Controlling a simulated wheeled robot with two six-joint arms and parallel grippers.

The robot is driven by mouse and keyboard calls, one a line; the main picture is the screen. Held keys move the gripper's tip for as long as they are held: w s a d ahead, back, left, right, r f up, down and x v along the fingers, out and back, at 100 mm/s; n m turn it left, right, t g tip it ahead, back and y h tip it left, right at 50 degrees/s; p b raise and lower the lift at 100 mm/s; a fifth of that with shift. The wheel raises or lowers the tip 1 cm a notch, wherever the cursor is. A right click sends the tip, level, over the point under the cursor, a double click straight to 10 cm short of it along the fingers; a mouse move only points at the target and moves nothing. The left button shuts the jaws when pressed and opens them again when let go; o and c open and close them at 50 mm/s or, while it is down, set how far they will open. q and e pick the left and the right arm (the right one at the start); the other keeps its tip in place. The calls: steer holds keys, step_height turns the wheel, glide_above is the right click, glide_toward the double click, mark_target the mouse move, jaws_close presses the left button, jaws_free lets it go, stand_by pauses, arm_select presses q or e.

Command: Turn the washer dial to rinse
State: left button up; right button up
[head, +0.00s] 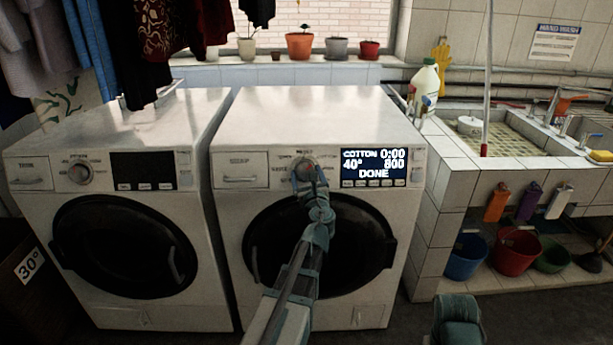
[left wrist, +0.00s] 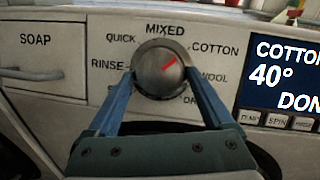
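The washer dial (left wrist: 156,78) is a round grey knob on the right-hand washer. Its red mark points up and right, toward the printed COTTON. RINSE (left wrist: 108,65) is printed to the left of the dial, below QUICK. My left gripper (left wrist: 159,73) has its blue fingers apart, one at each side of the dial. I cannot tell whether they press on it. In the head view my left gripper (head: 311,185) is in front of the dial and hides part of it. The display (head: 374,167) reads COTTON, 0:00, 40°, 800, DONE. My right gripper is not clearly seen.
A second white washer (head: 120,205) stands on the left. The soap drawer (left wrist: 38,60) is left of the dial, and buttons (left wrist: 277,121) sit under the display. Clothes (head: 155,35) hang at upper left. A tiled sink (head: 515,140) is on the right.

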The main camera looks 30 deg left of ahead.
arm_select(q)
steer(key=c, duration=1)
steer(key=shift+c, duration=0.2)
steer(key=shift+n, duration=0.4)
